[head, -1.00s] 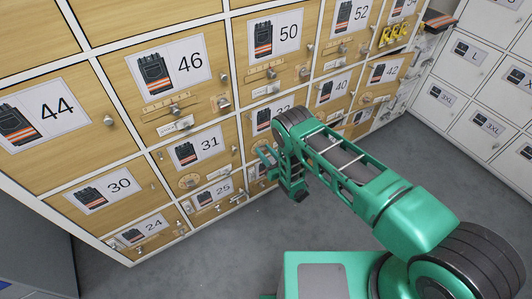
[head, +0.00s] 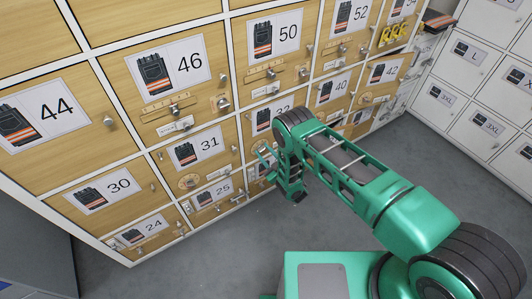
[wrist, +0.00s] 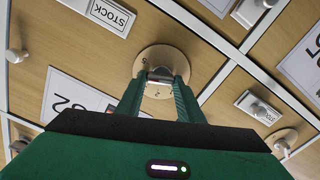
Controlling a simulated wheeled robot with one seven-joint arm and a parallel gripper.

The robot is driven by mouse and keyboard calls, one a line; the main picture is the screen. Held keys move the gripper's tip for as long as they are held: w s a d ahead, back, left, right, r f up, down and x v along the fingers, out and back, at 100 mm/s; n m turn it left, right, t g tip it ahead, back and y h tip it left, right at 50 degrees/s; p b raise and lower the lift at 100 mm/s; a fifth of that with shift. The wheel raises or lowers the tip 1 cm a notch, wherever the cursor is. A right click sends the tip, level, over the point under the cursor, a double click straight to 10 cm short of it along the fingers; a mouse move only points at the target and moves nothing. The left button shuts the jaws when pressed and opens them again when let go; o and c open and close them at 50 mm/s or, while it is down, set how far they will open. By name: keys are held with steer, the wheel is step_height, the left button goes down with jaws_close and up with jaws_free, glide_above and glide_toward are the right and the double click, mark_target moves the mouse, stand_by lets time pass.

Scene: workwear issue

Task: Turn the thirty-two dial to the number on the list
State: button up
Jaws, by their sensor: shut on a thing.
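The thirty-two dial (wrist: 170,54) is a round pale disc with small numbers on the wooden door in the wrist view. My gripper (wrist: 160,82) is shut on its silver knob (wrist: 160,74), with one green finger on each side. Some numbers are hidden by the fingers, and the dial's setting cannot be read surely. The 32 label (wrist: 75,98) lies left of the dial, partly covered by my gripper body. In the head view my gripper (head: 268,158) is at the 32 door, and my arm hides the dial. No list can be made out.
A STOCK card (wrist: 110,16) and another card holder (wrist: 258,107) are near the dial. Neighbouring doors carry knobs and dials, such as the 31 door (head: 212,158) and the 25 door (head: 232,195). Grey floor (head: 240,245) is clear below. White lockers (head: 475,95) stand at right.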

steer(key=shift+w+d+n, duration=0.15)
steer(key=shift+d+n, duration=0.05)
steer(key=shift+n, duration=0.3)
steer(key=o, duration=1.1)
steer(key=shift+c, duration=0.2)
steer(key=shift+a, duration=0.15)
steer(key=v, duration=1.1)
steer(key=shift+w, duration=0.2)
